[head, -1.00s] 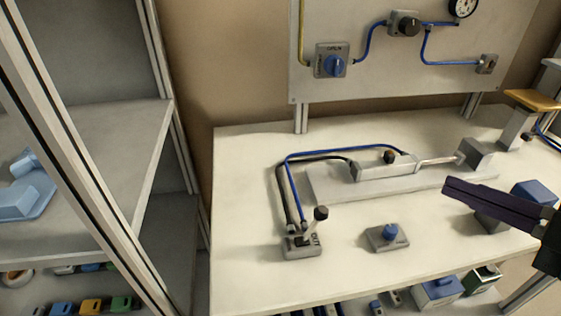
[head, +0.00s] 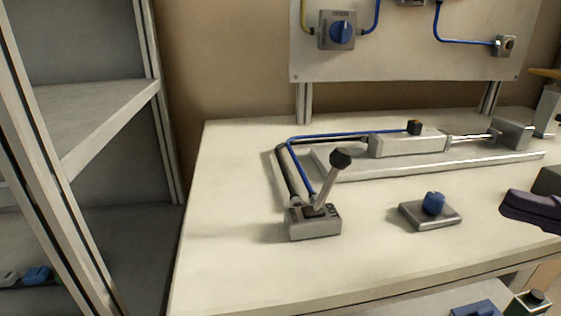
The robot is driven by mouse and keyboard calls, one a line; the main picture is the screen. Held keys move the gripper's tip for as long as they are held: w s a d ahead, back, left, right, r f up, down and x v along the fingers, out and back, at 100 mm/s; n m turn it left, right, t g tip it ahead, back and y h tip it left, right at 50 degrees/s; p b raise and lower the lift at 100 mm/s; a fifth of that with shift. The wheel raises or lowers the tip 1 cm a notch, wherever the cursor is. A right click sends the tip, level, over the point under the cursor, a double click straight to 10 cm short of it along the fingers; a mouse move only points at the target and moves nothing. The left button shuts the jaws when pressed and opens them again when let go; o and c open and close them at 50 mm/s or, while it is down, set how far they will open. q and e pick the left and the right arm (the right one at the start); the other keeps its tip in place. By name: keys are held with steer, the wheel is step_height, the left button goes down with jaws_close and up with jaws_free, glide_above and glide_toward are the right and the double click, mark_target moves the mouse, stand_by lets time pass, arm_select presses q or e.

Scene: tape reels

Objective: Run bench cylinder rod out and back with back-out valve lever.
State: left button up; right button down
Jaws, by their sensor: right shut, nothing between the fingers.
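The valve (head: 314,222) is a grey box on the white bench. Its lever (head: 329,182) has a black knob and leans up and to the right. The bench cylinder (head: 407,144) lies on a grey base plate behind it, joined to the valve by a blue and a black hose. Its rod (head: 472,138) spans from the cylinder's right end to a grey block (head: 512,133). My right gripper (head: 506,206) is shut and empty at the right edge, above the bench and well right of the lever. My left gripper is out of view.
A grey plate with a blue knob (head: 433,203) sits between the valve and my right gripper. A wall panel (head: 400,62) with a blue rotary switch (head: 341,32) stands behind. A shelf rack (head: 105,125) is at left. The bench is clear left of the valve.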

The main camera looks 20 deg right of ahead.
steer(key=b, duration=0.1)
glide_toward(331, 179)
steer(key=w+a+r, duration=0.2)
steer(key=w, duration=0.1)
steer(key=shift+w+r, duration=0.2)
steer(key=shift+w, duration=0.05)
steer(key=shift+w+a+r, duration=0.1)
steer(key=shift+w+a, duration=0.35)
